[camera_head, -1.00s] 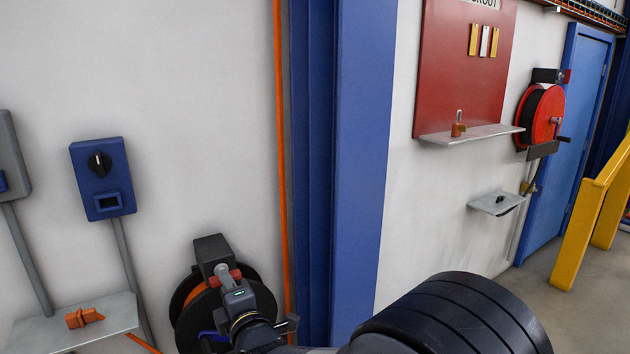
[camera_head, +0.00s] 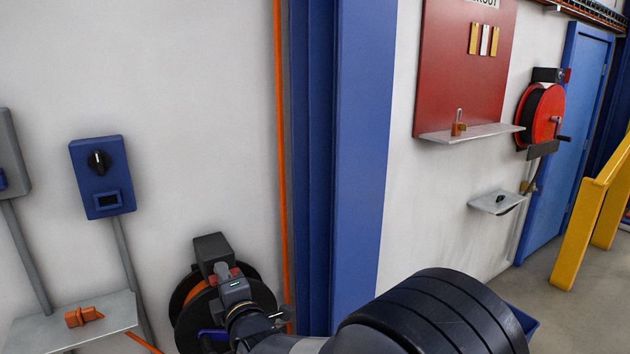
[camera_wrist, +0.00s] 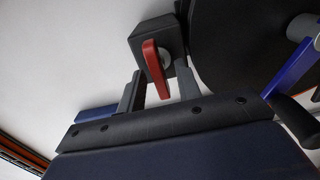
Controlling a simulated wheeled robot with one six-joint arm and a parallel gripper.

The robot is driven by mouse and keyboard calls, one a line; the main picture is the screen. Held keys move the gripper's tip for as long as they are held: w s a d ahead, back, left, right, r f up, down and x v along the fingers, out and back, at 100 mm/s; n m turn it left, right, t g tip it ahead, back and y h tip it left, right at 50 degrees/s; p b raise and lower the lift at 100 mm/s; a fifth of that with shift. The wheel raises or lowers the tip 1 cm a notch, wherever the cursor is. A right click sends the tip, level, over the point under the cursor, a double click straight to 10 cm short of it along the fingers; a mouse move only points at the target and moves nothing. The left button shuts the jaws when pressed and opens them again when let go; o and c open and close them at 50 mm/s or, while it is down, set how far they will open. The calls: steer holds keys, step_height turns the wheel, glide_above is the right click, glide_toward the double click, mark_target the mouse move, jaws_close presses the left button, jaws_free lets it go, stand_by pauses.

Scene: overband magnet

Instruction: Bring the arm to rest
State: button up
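My gripper (camera_wrist: 160,82) shows in the wrist view with its two grey fingers apart. A red lever (camera_wrist: 153,68) on a dark grey box (camera_wrist: 155,35) appears between the fingers. I cannot tell how near it is, and no contact is clear. In the head view my arm reaches along the bottom toward the hose reel (camera_head: 265,297) on the wall. My wrist covers part of the reel, and the fingers are hard to make out there. The dark box (camera_head: 211,250) sits above the reel.
A grey shelf (camera_head: 105,319) with an orange part (camera_head: 84,316) is at lower left, under a blue switch box (camera_head: 102,177). A blue column (camera_head: 358,160) stands right of the reel. Yellow railing (camera_head: 580,235) is at far right. A blue container (camera_head: 522,320) shows behind my arm.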

steer(key=shift+w+a, duration=0.35)
steer(key=shift+w, duration=0.25)
steer(key=shift+s+r+m, duration=0.1)
steer(key=shift+m, duration=0.8)
steer(key=m+p, duration=0.1)
steer(key=m, duration=0.4)
steer(key=shift+d+r+m, duration=0.1)
steer(key=shift+m, duration=0.2)
steer(key=shift+d, duration=0.1)
